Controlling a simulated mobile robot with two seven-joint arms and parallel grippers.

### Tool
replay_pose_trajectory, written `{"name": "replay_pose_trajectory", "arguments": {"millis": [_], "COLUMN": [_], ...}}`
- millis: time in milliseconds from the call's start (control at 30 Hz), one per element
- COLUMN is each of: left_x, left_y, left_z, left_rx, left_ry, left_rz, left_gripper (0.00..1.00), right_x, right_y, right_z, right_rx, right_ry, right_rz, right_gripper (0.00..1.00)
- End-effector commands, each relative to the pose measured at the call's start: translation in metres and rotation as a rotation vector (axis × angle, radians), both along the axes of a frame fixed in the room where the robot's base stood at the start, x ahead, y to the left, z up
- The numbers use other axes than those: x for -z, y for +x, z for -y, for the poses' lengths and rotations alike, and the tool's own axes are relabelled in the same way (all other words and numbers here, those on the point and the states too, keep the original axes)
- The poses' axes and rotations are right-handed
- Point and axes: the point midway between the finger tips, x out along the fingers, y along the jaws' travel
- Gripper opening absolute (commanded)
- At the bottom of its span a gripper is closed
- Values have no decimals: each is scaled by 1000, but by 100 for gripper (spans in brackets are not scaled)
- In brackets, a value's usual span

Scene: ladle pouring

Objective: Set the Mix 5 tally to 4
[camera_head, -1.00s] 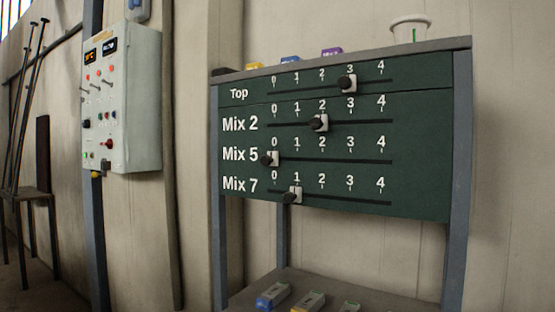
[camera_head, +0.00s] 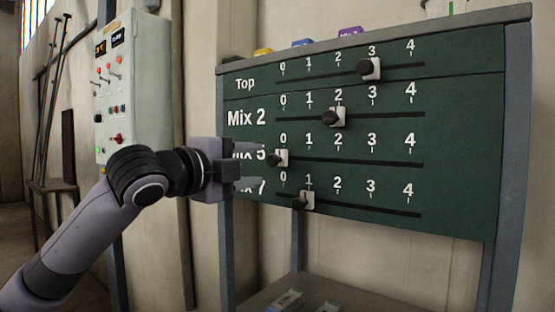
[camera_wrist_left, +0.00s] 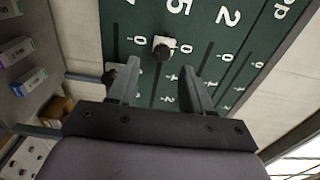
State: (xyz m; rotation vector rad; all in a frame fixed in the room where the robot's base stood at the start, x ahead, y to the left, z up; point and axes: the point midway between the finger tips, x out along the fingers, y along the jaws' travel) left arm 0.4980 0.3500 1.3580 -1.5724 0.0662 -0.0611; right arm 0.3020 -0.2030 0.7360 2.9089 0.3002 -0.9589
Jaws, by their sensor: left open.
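The green tally board (camera_head: 460,150) has several slider rows. The Mix 5 slider (camera_head: 279,158), a dark knob on a white plate, sits at 0. Top (camera_head: 369,68) is at 3, Mix 2 (camera_head: 334,117) at 2, and Mix 7 (camera_head: 303,200) near 1. My left gripper (camera_head: 250,168) is open and empty at the board's left edge, left of the Mix 5 knob, partly covering the Mix 5 and Mix 7 labels. In the left wrist view the Mix 5 knob (camera_wrist_left: 162,51) shows beyond and between the open fingers (camera_wrist_left: 163,88). My right gripper is out of view.
A control panel (camera_head: 132,90) hangs on the wall at left. Blocks and a white cup (camera_head: 440,8) stand on the board's top ledge. A lower shelf (camera_head: 262,300) holds small items. The space in front of the board's right side is clear.

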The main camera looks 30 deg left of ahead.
Motion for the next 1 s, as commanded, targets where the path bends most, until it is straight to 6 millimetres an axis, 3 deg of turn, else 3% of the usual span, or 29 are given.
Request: {"name": "replay_pose_trajectory", "arguments": {"millis": [500, 900, 1000], "left_x": [-4, -2, -2], "left_y": [62, 69, 69], "left_z": [4, 4, 4], "left_rx": [-2, -3, -3], "left_ry": [1, 4, 3], "left_rz": [2, 3, 2], "left_gripper": [50, 50, 17], "right_x": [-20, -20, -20], "right_y": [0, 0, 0], "right_z": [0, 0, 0], "right_rx": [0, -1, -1], "right_ry": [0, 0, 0], "right_rz": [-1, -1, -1], "right_gripper": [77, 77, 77]}}
